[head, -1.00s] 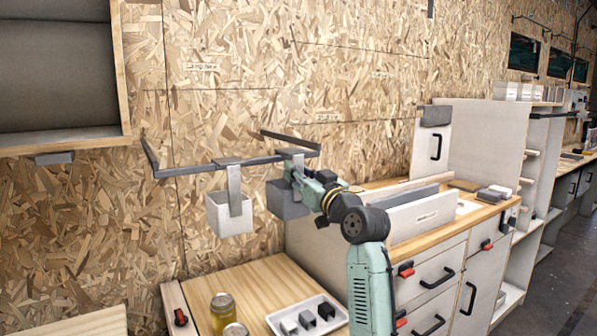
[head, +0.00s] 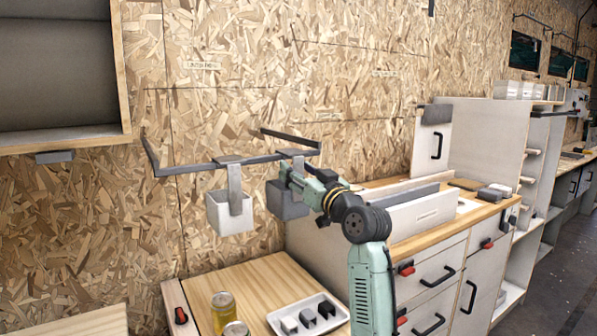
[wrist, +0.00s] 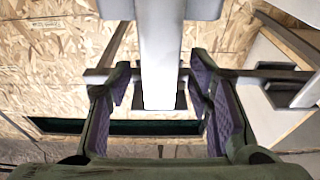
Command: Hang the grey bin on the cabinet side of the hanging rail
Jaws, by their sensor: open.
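The grey bin (head: 287,203) hangs by its strap from the right part of the dark hanging rail (head: 190,170), the part towards the cabinet. My gripper (head: 290,174) is at this bin's strap, just above the bin, and partly hides it. In the wrist view my gripper (wrist: 160,78) is open, with one finger on each side of the pale strap (wrist: 162,50). Gaps show between the strap and both fingers. The rail (wrist: 98,76) crosses behind. The bin appears level in the head view.
A white bin (head: 230,214) hangs on the rail to the left of the grey one. Below are a wooden worktop (head: 246,279), a white tray (head: 304,324) with small blocks, and jars (head: 223,312). A drawer cabinet (head: 432,275) stands at the right.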

